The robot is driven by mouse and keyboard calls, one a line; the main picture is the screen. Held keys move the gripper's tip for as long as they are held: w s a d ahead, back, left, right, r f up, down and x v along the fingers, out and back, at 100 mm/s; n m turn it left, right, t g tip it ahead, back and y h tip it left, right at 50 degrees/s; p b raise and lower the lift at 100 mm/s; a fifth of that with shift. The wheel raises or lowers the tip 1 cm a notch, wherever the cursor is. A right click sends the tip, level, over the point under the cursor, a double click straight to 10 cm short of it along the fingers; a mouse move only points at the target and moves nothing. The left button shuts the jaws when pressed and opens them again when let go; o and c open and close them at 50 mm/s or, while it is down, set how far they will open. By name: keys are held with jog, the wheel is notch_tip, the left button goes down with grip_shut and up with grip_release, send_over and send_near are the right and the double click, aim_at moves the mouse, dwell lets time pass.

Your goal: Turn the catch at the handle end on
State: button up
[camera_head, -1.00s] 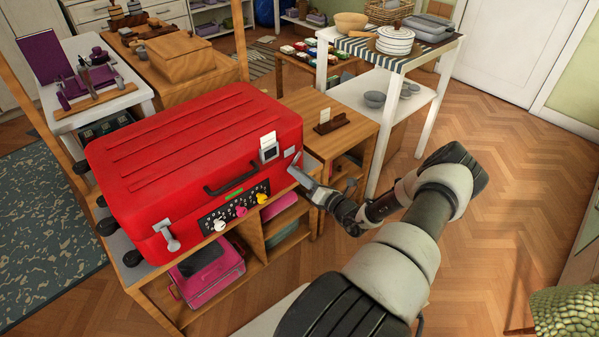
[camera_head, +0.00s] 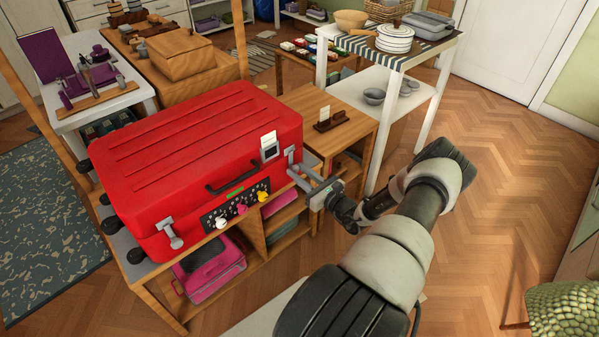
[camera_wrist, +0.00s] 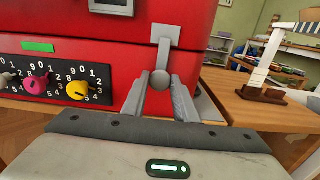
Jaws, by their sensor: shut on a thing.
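A red case (camera_head: 190,155) stands on a wooden shelf unit, with a black handle (camera_head: 232,177) on its front. A grey catch (camera_head: 291,157) is at the front right corner of the case. In the wrist view this catch (camera_wrist: 161,58) has a plate above and a lever hanging down to a round knob. My gripper (camera_head: 298,172) is at this right catch. In the wrist view its fingers (camera_wrist: 161,88) lie on both sides of the knob, shut on it. A second grey catch (camera_head: 170,232) is at the front left of the case, apart from my gripper.
A panel with white, pink and yellow knobs (camera_head: 240,207) sits below the handle. A small wooden table (camera_head: 310,105) with a card holder stands close on the right. A white shelf table (camera_head: 420,95) with bowls is behind. Open floor lies to the right.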

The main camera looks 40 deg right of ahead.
jog(key=shift+n, duration=0.3)
jog(key=o, duration=1.1)
jog(key=shift+c, duration=0.2)
jog(key=s+d+p, duration=0.1)
jog(key=s+p, duration=0.1)
jog(key=s, duration=1.5)
jog(key=shift+s+d, duration=0.2)
jog(key=shift+w+r, duration=0.1)
